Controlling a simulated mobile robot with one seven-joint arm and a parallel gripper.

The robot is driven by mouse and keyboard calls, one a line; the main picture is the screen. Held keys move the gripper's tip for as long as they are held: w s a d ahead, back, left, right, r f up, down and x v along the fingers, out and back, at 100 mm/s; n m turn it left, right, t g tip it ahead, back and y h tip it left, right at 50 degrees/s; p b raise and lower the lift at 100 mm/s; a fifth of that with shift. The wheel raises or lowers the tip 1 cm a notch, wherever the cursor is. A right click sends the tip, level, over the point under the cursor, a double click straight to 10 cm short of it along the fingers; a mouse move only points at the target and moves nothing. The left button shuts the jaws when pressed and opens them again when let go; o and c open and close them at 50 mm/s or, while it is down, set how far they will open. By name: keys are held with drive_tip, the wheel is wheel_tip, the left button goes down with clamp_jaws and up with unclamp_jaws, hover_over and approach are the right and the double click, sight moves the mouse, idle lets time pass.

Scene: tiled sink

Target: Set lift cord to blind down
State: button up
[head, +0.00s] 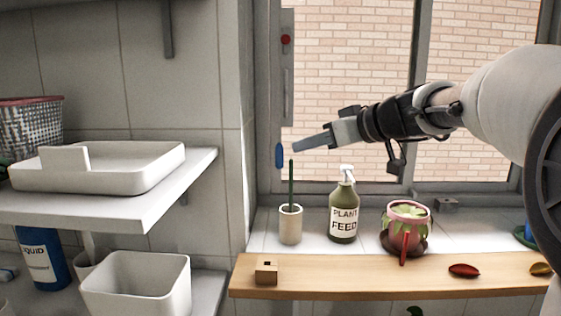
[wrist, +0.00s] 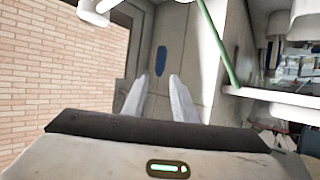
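A blue oval pull (head: 279,155) hangs by the left side of the window. It also shows in the wrist view (wrist: 161,60), ahead of and between my fingertips. A red knob (head: 286,40) sits on a grey vertical strip (head: 287,80) higher on the window frame. I cannot tell for certain which of these belongs to the lift cord; no cord line is distinct. My gripper (head: 297,147) points left, just right of the blue pull. In the wrist view its two fingers (wrist: 158,88) are apart with nothing between them. No lowered blind shows over the window.
Below my gripper a green stick (head: 291,180) stands in a beige cup (head: 290,226). A plant feed bottle (head: 343,215) and a potted plant (head: 407,211) stand on the sill, behind a wooden board (head: 390,276). A shelf with a white basin (head: 98,172) is at left.

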sight(279, 155)
drive_tip(key=p+x, duration=0.1)
drive_tip(key=x, duration=1.4)
drive_tip(key=shift+p, duration=0.3)
drive_tip(key=shift+f, duration=0.1)
clamp_jaws()
